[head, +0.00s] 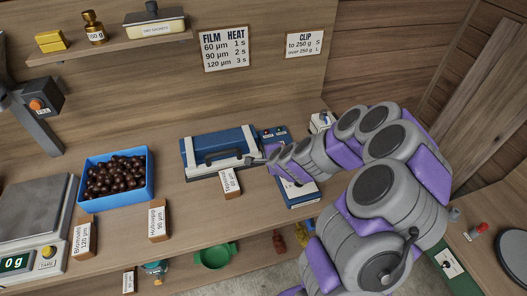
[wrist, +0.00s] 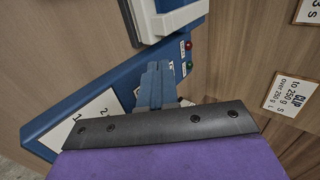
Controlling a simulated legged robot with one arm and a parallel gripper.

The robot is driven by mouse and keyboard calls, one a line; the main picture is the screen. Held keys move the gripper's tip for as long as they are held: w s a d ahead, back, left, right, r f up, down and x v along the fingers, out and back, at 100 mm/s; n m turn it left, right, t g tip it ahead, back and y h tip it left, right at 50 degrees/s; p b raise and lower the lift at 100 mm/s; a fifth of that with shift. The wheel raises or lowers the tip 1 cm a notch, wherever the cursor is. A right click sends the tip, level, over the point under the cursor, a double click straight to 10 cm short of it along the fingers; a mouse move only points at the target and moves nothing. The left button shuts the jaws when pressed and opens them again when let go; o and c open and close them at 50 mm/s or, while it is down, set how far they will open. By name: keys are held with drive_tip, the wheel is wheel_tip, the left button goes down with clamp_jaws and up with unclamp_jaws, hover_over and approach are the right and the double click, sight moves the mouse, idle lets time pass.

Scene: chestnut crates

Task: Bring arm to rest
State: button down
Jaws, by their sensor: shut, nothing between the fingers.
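My arm reaches in from the right in the head view, folded, with grey and purple links. My gripper (head: 265,156) is over the right part of the blue and white heat sealer (head: 215,155). In the wrist view my gripper (wrist: 155,68) is shut and empty, its blue-grey fingers together in front of the sealer's blue body (wrist: 90,112). Red and green lights show beyond the fingertips. I cannot tell whether the fingers touch the sealer. My arm hides part of the sealer's right side.
A blue crate of chestnuts (head: 150,173) stands left of the sealer, with a scale (head: 35,215) farther left. Label cards (head: 231,183) stand along the bench front. A shelf (head: 120,44) hangs above. Bench between crate and sealer is clear.

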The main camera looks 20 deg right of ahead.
drive_tip(key=s+a+r+n+g+y, duration=0.2)
drive_tip(key=s+a+r+n, duration=0.35)
drive_tip(key=s, duration=0.25)
drive_tip(key=s+a+r+n+g+y, duration=0.2)
drive_tip(key=s+a+r+n+g, duration=0.1)
drive_tip(key=s+a+r+n, duration=0.35)
drive_tip(key=s+d+r+n+g+h, duration=0.1)
drive_tip(key=s+r+n+g, duration=0.1)
drive_tip(key=s, duration=0.7)
drive_tip(key=s+d+r+n+g+h, duration=0.1)
drive_tip(key=s+d+n+g, duration=0.1)
drive_tip(key=s, duration=0.7)
drive_tip(key=s+d+r+n+g+h, duration=0.2)
drive_tip(key=s, duration=0.7)
drive_tip(key=shift+s+d+r+g, duration=0.2)
drive_tip(key=shift+s+r+g, duration=0.1)
